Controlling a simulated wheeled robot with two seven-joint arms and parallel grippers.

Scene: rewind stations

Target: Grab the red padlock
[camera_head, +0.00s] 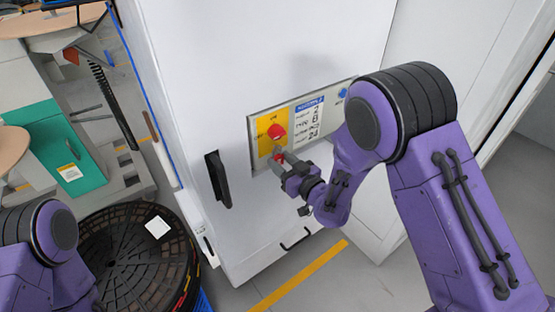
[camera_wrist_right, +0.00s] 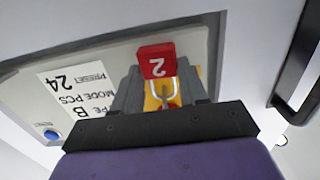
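The red padlock (camera_wrist_right: 157,60) shows in the right wrist view, with an upside-down white 2 on its body and a light shackle over a yellow plate. In the head view it is a small red patch (camera_head: 278,156) below the red knob, mostly hidden by my gripper. My right gripper (camera_wrist_right: 160,78) has its grey fingers close against both sides of the padlock, with no clear gap, and seems shut on it. In the head view this gripper (camera_head: 281,160) is at the panel's lower left. My left gripper is out of view; only part of that arm shows.
The panel (camera_head: 325,133) on the white cabinet (camera_head: 270,50) has a red knob (camera_head: 276,132) and a blue button (camera_head: 342,92). A black handle (camera_head: 217,179) juts out left of the panel. A dark round basket (camera_head: 130,255) stands at the lower left.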

